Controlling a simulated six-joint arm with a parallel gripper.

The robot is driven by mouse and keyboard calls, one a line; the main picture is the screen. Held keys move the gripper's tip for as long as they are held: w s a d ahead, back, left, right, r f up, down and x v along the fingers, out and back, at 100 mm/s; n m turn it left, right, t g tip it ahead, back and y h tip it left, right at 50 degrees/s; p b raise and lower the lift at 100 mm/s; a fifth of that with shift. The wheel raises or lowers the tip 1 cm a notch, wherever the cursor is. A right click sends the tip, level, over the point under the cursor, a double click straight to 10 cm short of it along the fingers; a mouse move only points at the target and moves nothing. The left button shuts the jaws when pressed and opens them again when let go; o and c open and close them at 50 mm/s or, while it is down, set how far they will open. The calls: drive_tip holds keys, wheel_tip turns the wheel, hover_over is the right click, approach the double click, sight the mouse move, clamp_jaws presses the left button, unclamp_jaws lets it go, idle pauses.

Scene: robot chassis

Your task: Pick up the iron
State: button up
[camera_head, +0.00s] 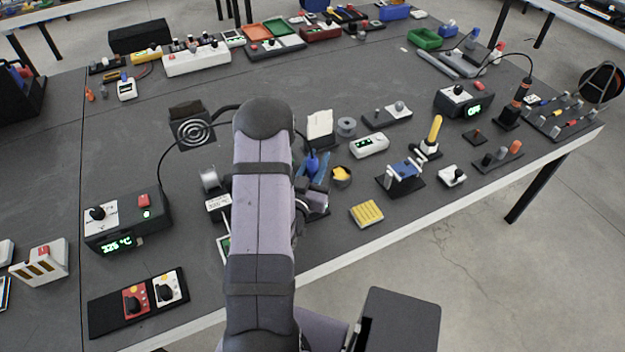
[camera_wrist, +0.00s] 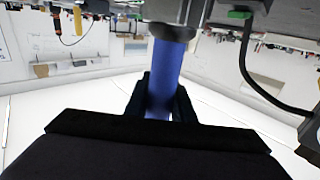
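The iron has a blue cylindrical handle (camera_wrist: 165,75), which fills the middle of the wrist view with a dark collar at its top end there. My gripper (camera_wrist: 164,95) has one dark finger on each side of this handle, and I see no gap between fingers and handle. The handle's lower end is hidden behind the gripper body. In the head view a blue part (camera_head: 312,163), probably the iron's handle, shows just right of my arm. The iron's tip cannot be made out.
A control box with a green display (camera_head: 128,222) stands at the left with a black cable. A round-vented fan (camera_head: 192,130) stands left of my arm. A yellow-topped pot (camera_head: 342,175), a blue vise (camera_head: 402,172) and a yellow block (camera_head: 367,213) stand close on the right.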

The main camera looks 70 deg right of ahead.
drive_tip(key=shift+r, duration=0.15)
wheel_tip(320, 180, up, 10)
drive_tip(key=shift+b, duration=0.3)
idle(0.9)
idle(0.5)
drive_tip(key=shift+w, duration=0.15)
drive_tip(key=w+a+f+p, duration=0.1)
drive_tip(key=w+a+p, duration=0.8)
drive_tip(key=w+a, duration=0.7)
drive_tip(key=shift+w+a+f, duration=0.25)
drive_tip(key=shift+a, duration=0.7)
drive_tip(key=shift+f, duration=0.1)
